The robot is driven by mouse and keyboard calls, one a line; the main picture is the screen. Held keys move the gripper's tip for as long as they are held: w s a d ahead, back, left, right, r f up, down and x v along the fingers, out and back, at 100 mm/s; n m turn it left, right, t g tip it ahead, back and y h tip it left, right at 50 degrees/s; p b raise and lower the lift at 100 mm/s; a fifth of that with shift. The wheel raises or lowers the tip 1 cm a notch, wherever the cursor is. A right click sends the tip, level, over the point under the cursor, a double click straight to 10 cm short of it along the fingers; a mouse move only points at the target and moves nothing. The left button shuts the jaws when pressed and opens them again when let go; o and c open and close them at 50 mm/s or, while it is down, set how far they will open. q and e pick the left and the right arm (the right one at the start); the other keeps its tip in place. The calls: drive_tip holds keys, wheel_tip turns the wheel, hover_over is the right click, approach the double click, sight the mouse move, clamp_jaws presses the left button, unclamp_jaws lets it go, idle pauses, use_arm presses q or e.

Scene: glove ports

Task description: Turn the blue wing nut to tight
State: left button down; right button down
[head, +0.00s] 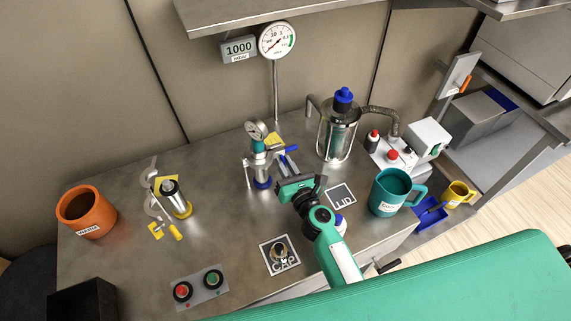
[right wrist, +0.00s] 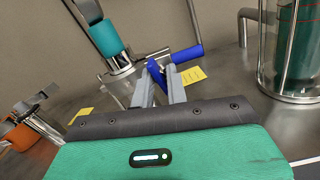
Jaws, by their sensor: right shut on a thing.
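The blue wing nut (right wrist: 155,73) shows in the right wrist view between the tips of my right gripper (right wrist: 160,80). The fingers are closed on it, and they hide part of it. My left gripper is not in view.
A glass vessel with a blue cap (head: 343,96) stands right of the stand. A teal mug (head: 388,192) and LID mark (head: 342,197) are to the right. A CAP mark (head: 280,256) and button box (head: 199,290) lie in front.

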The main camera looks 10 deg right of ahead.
drive_tip(key=shift+m, duration=1)
drive_tip(key=c, duration=1.4)
unclamp_jaws()
drive_tip(key=shift+o, duration=0.2)
